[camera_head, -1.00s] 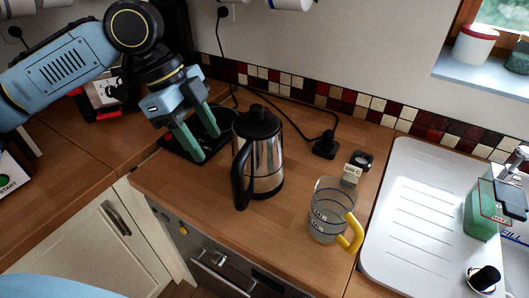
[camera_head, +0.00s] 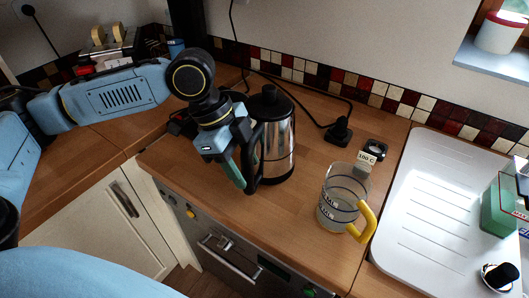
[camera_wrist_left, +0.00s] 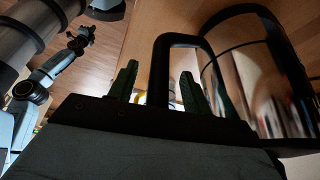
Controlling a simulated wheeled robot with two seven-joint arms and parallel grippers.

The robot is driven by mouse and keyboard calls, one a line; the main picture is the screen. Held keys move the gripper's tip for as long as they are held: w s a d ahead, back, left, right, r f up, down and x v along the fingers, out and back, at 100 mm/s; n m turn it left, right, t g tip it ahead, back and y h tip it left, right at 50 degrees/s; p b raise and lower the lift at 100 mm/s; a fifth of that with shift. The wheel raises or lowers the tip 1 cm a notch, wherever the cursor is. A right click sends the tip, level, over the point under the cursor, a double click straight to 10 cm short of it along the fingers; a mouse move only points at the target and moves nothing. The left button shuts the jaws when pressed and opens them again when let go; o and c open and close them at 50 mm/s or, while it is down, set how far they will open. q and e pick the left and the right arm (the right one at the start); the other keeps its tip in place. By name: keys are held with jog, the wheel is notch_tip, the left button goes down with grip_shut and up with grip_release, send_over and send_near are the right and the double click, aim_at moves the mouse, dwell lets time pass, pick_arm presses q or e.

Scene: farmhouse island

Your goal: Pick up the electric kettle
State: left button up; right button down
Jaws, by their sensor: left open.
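The electric kettle (camera_head: 279,143) has a shiny steel body, a black lid and a black handle. It stands upright on the counter (camera_head: 225,215). My left gripper (camera_head: 246,172) has green fingers and is open at the kettle's handle, on the kettle's left side. In the left wrist view the fingers (camera_wrist_left: 158,88) point up on either side of the black handle (camera_wrist_left: 160,62), with gaps left between them. The kettle's steel body (camera_wrist_left: 255,75) fills the right of that view. My right gripper is not in view.
A measuring jug (camera_head: 338,200) with a yellow handle stands right of the kettle. A black plug (camera_head: 338,131) and a "100 C" tag (camera_head: 366,157) lie behind. A white draining board (camera_head: 440,205) is at the right, a toaster (camera_head: 108,50) at the back left.

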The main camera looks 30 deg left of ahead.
pick_arm(q)
jog(key=shift+d+f, duration=0.15)
jog(key=shift+f, duration=0.1)
jog(key=c, duration=1.1)
grip_shut()
jog(key=shift+w+r, duration=0.1)
